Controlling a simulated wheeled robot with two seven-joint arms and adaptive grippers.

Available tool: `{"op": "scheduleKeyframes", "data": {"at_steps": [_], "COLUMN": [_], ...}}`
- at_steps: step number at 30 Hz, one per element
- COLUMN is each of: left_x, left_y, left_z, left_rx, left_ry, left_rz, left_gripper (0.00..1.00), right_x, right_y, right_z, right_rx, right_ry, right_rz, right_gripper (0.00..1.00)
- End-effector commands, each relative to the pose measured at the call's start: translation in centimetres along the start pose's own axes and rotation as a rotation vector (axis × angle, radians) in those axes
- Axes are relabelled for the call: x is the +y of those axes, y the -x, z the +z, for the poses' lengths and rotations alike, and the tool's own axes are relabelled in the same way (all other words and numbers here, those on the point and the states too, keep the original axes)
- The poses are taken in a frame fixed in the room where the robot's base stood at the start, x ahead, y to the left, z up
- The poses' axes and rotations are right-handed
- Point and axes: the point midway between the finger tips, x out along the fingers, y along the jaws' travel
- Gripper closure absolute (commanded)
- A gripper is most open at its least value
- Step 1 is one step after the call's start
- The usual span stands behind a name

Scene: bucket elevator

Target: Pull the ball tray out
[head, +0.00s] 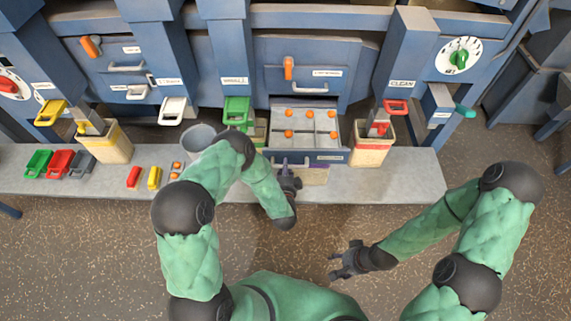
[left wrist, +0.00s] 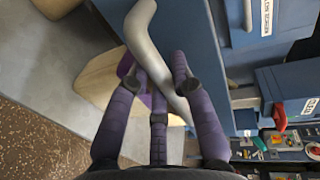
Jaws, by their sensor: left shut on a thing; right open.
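The ball tray (head: 322,156) is a blue drawer that stands out from the machine's front in the head view. Several orange balls (head: 309,114) lie in its divided compartments. My left gripper (head: 288,178) is at the tray's front. In the left wrist view its purple fingers (left wrist: 160,85) are closed around the silver tray handle (left wrist: 140,30), which runs across between them. My right gripper (head: 345,262) is open and empty over the floor, apart from the tray.
A grey bench (head: 403,180) runs below the tray. Beige buckets (head: 108,145) and (head: 371,150) stand left and right of it. A grey cup (head: 198,137), coloured scoops (head: 60,163) and small blocks (head: 154,178) are on the left. Floor in front is clear.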

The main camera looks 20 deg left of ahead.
Motion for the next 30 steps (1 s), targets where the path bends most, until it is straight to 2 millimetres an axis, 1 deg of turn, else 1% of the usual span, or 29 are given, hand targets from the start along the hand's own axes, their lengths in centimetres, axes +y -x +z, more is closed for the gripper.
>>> {"op": "scheduleKeyframes", "data": {"at_steps": [13,14,15,16,26,30], "left_x": [0.2,0.2,0.1,0.1,0.1,0.1], "left_y": [0.2,0.2,0.2,0.2,0.2,1.2], "left_z": [0.0,0.0,0.0,0.0,0.0,-0.1], "left_rx": [0.000,0.000,0.000,0.000,0.000,0.001], "left_ry": [0.000,0.000,0.000,0.000,0.000,0.000], "left_rz": [0.003,0.003,0.003,0.003,0.000,0.001], "left_gripper": [1.00,0.68,0.57,0.52,0.52,0.52], "right_x": [0.0,0.0,0.0,0.0,0.0,0.0], "right_y": [0.0,0.0,0.0,0.0,0.0,0.0], "right_z": [0.0,0.0,0.0,0.0,0.0,0.0], "right_rx": [0.000,0.000,0.000,0.000,0.000,0.000], "right_ry": [0.000,0.000,0.000,0.000,0.000,0.000], "right_rz": [0.000,0.000,0.000,0.000,0.000,0.000], "right_gripper": [0.41,0.41,0.41,0.41,0.41,0.41]}}
